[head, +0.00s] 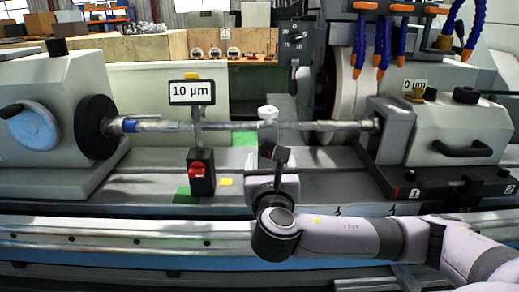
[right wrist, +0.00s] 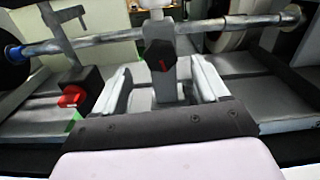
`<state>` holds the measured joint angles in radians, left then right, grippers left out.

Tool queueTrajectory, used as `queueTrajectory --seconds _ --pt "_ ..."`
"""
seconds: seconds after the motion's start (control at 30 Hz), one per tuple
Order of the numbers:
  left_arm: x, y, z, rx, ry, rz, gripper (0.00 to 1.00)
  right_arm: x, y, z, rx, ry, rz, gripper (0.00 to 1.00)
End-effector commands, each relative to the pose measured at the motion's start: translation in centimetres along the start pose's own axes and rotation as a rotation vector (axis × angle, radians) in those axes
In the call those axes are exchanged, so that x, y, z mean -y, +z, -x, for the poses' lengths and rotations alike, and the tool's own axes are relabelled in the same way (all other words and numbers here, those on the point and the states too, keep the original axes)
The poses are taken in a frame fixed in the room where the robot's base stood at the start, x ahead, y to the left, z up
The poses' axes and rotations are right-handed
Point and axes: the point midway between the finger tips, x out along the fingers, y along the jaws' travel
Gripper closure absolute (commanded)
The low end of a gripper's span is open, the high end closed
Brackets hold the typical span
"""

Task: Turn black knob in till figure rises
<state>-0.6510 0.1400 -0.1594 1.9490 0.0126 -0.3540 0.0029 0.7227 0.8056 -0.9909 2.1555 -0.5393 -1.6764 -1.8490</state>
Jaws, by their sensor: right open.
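The black knob (right wrist: 160,56), with a red mark on its face, sits on a grey steady-rest post under the shaft. It also shows in the head view (head: 281,155). My right gripper (right wrist: 160,78) is open, with one finger on each side of the post just in front of the knob. In the head view my right gripper (head: 273,178) is below the knob, partly hidden by my wrist. I cannot tell whether the fingers touch anything. The figure on the display (head: 192,92) left of the post reads 10 µm. My left gripper is not in view.
A long shaft (head: 220,126) runs above the post between the left headstock and the right tailstock (head: 440,130). A black block with a red knob (head: 197,172) stands left of my gripper. Blue coolant hoses hang at upper right.

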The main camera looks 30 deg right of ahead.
Motion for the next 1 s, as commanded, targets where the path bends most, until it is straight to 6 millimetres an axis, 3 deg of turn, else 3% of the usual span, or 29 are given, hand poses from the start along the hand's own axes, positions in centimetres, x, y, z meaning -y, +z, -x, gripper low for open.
queueTrajectory --seconds 0.3,0.73,0.77,0.9,1.0 --pt "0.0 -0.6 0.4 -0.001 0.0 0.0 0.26 0.1 0.1 -4.4 0.001 -0.003 -0.001 0.26" --pt "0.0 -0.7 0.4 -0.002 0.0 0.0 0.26 0.0 0.0 -5.5 0.0 0.0 -0.002 0.26" --pt "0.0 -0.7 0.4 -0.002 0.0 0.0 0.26 0.0 0.0 -5.5 0.0 0.0 -0.002 0.33" --pt "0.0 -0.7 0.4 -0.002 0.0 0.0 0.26 0.0 0.0 -5.4 0.0 0.0 -0.002 0.78" --pt "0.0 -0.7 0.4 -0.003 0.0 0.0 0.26 0.0 0.0 -5.4 0.001 -0.001 -0.002 0.82"
